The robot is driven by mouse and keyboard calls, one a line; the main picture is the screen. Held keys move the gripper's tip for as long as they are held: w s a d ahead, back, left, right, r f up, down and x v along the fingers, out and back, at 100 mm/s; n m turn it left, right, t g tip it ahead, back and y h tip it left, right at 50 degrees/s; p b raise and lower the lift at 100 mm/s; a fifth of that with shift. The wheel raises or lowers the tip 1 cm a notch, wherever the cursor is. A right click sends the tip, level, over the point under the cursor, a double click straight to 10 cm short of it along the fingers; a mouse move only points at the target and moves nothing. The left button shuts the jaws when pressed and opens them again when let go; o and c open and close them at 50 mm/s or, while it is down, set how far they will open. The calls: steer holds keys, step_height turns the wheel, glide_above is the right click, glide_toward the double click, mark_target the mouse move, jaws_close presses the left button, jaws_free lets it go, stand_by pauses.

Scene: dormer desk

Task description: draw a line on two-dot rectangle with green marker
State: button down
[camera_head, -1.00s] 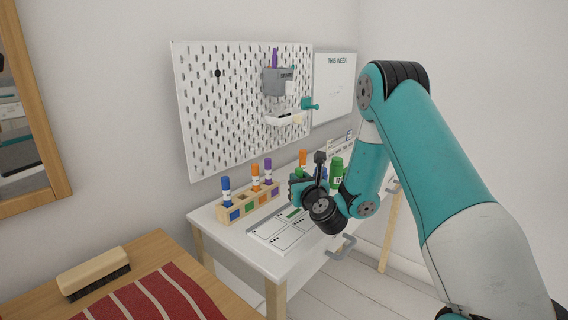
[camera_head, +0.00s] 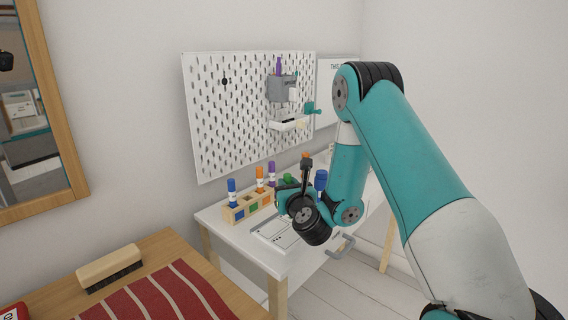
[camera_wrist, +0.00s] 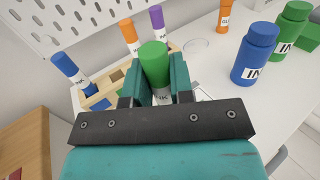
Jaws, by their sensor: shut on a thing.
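My gripper (camera_wrist: 158,88) is shut on the green marker (camera_wrist: 154,64), which stands up between its teal fingers with the green end toward the wrist camera. In the head view my gripper (camera_head: 287,192) is over the white desk, and only a bit of green shows there. A white sheet (camera_head: 268,236) with printed boxes lies below and in front of my gripper. My arm covers part of the sheet, and I cannot make out which box has two dots. The marker's tip is hidden in both views.
A wooden rack (camera_head: 236,213) holds blue, orange and purple markers left of my gripper. Blue (camera_wrist: 255,54) and green (camera_wrist: 291,26) ink bottles stand to the right. A pegboard (camera_head: 240,105) is behind. A brush (camera_head: 110,267) lies on the nearer wooden table.

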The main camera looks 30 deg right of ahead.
mark_target(287, 175)
steer(key=shift+a+r+p, duration=0.2)
steer(key=shift+r+p, duration=0.45)
steer(key=shift+r, duration=0.25)
steer(key=shift+r+p, duration=1.7)
steer(key=shift+r, duration=0.35)
